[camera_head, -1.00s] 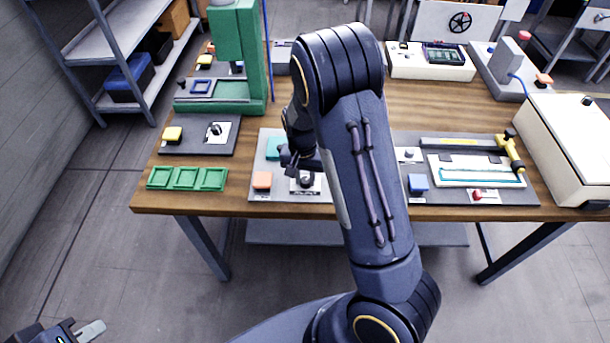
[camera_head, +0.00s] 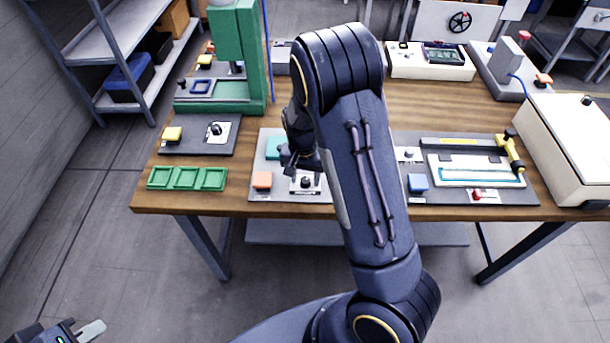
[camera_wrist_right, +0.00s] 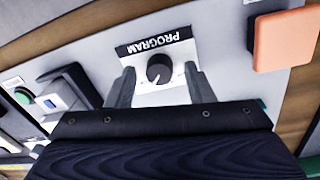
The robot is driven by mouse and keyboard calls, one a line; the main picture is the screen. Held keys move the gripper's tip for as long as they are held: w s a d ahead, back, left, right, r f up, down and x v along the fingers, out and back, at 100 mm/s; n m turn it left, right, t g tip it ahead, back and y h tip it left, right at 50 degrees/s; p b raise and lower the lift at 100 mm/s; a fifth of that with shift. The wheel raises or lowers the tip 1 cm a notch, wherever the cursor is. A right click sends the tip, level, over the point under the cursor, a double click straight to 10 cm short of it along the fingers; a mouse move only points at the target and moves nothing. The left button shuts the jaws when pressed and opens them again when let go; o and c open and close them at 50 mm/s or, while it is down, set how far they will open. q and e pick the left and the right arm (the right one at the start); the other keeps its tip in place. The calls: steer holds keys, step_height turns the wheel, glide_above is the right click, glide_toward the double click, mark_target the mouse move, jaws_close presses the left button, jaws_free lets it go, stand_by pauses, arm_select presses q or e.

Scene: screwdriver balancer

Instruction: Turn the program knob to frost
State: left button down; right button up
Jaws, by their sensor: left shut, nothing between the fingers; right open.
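The program knob (camera_wrist_right: 160,69) is a small black dial with a white pointer line, on a white plate under a PROGRAM label (camera_wrist_right: 155,47). In the head view the knob (camera_head: 306,182) sits on a grey panel (camera_head: 290,194) near the table's front edge. My right gripper (camera_wrist_right: 160,80) is open, with one finger on each side of the knob; both fingers look apart from it. In the head view the right gripper (camera_head: 294,160) is partly hidden by its own arm. My left gripper (camera_head: 92,330) is shut and empty at the bottom left, far from the table. No frost mark is readable.
An orange block button (camera_head: 262,180) stands left of the knob, and a teal one (camera_head: 275,147) behind it. Green trays (camera_head: 187,178) lie to the left.

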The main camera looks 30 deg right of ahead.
mark_target(304, 179)
step_height(304, 179, up, 8)
steer(key=shift+w+a+f, duration=0.1)
steer(key=shift+w, duration=0.05)
stand_by(0.6)
steer(key=s+a+r+n+t+y, duration=0.2)
steer(key=s+r, duration=0.4)
steer(key=s, duration=0.5)
steer(key=s+a+r+n+t+y, duration=0.2)
steer(key=s+a+r+n+t, duration=0.2)
steer(key=s, duration=0.7)
step_height(304, 179, up, 2)
steer(key=shift+s+a+r+n, duration=0.15)
steer(key=shift+s+a+n, duration=0.2)
steer(key=shift+a+n, duration=0.25)
